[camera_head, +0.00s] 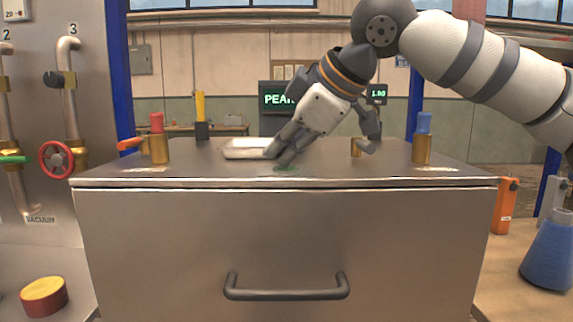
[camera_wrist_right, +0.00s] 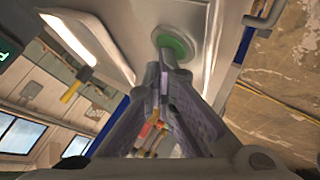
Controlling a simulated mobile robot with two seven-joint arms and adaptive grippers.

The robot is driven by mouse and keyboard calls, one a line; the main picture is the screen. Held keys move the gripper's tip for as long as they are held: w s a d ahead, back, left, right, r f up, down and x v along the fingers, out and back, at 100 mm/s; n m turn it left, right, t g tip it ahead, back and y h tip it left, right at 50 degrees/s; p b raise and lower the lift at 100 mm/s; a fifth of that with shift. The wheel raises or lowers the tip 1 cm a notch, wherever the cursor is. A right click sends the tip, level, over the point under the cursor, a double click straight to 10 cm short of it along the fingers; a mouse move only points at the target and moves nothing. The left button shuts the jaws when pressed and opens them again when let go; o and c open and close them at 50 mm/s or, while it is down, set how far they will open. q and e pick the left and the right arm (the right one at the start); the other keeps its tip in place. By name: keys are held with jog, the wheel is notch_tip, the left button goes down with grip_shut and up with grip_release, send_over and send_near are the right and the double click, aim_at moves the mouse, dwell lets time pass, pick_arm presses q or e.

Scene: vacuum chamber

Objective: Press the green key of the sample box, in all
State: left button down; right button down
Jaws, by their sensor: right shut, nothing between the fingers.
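The sample box is the wide grey metal box (camera_head: 180,240) with a dark bar handle (camera_head: 287,292) on its front. The green key (camera_head: 286,168) lies near the front edge of its top, mostly hidden by my fingers. In the right wrist view the green key (camera_wrist_right: 176,46) is a round green disc in a pale ring, just beyond my fingertips. My right gripper (camera_head: 280,158) points down and left, shut and empty, its tips close over the key (camera_wrist_right: 166,62). I cannot tell whether they touch it. My left gripper is not in view.
On the box top stand a red-capped brass valve (camera_head: 158,148) at left, a blue-capped one (camera_head: 422,142) at right, and a pale flat tray or window (camera_head: 244,148) behind my fingers. A lit display (camera_head: 276,98) stands behind. A blue flask (camera_head: 552,252) is at right.

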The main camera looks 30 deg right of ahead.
aim_at(283, 168)
jog(key=shift+r+p, duration=0.3)
jog(key=shift+r, duration=0.55)
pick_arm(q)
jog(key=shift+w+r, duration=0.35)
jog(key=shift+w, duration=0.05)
pick_arm(e)
jog(key=shift+r, duration=2.5)
jog(key=shift+f, duration=0.1)
